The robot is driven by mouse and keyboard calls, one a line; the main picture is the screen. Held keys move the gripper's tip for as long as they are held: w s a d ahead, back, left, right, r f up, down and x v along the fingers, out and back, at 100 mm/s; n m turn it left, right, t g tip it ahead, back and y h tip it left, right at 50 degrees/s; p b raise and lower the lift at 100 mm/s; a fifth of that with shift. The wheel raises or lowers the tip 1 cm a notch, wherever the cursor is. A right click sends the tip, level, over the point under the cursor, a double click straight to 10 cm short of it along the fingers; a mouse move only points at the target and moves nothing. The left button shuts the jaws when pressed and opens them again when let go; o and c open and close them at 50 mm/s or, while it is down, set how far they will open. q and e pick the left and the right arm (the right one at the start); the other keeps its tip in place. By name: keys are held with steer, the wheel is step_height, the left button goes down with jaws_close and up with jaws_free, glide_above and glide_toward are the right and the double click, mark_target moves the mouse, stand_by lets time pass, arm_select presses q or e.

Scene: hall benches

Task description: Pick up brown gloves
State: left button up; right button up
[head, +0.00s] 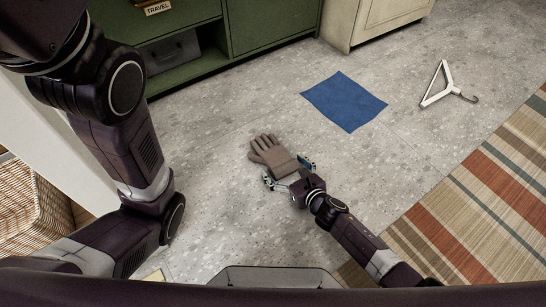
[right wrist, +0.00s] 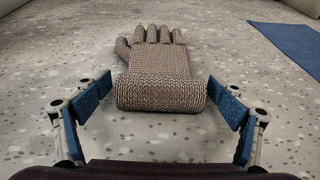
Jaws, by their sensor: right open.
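The brown gloves (head: 272,154) lie on the grey speckled floor in the middle of the head view, fingers pointing up and left. In the right wrist view the gloves (right wrist: 158,75) show a knitted surface, with the thick cuff toward me. My right gripper (head: 288,171) is low over the floor at the cuff end. In the right wrist view its blue fingers (right wrist: 159,98) are open, one on each side of the cuff, with a gap showing on both sides. My left arm shows at the left of the head view, but its gripper is out of view.
A blue cloth (head: 345,101) lies flat beyond the gloves to the right. A white hanger (head: 443,86) lies farther right, near a striped rug (head: 483,205). A green cabinet (head: 268,25) and a cream cabinet (head: 385,18) stand at the back. A wicker basket (head: 30,212) is at left.

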steer(key=shift+w, duration=0.15)
steer(key=c, duration=1.2)
steer(key=shift+c, duration=0.2)
steer(key=shift+r, duration=0.15)
